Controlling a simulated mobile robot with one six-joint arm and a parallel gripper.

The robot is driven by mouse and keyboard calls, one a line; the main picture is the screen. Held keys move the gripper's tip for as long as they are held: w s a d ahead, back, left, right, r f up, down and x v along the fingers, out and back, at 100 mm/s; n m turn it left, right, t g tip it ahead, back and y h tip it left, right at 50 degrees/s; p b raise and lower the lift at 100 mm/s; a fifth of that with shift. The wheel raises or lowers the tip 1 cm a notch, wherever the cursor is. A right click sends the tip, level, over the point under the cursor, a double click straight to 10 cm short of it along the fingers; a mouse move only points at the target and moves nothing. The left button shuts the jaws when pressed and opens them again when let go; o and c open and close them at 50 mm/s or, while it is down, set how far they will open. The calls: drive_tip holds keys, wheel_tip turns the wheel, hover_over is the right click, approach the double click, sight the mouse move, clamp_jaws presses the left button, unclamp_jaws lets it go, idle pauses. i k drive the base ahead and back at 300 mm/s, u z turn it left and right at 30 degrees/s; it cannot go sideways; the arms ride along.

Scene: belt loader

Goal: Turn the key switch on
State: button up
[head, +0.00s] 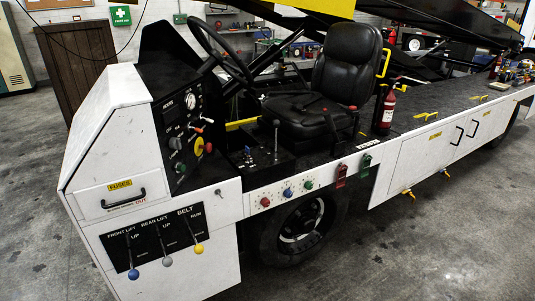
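The black dash panel (183,118) stands left of the steering wheel and carries a round white gauge (190,101) and several controls. Below the gauge are a grey rotary knob (175,143), a green button (180,168) and a red-and-yellow knob (200,147). A small part with an orange-red tip (207,120) sticks out near the gauge. The key switch is too small to pick out surely among these controls, and I cannot tell its position. My gripper is not in view.
The steering wheel (222,52) and black seat (345,65) stand right of the panel. Below are the belt and lift levers (165,244) and a row of coloured buttons (288,192). A fire extinguisher (388,108) stands beside the seat. Grey floor (350,265) is clear in front.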

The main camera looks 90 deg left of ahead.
sight(247, 159)
drive_tip(key=u, duration=0.05)
drive_tip(key=i, duration=0.5)
drive_tip(key=z, duration=0.4)
drive_tip(key=k, duration=0.2)
drive_tip(key=u, duration=2.85)
drive_tip(key=k, duration=0.2)
drive_tip(key=u, duration=1.65)
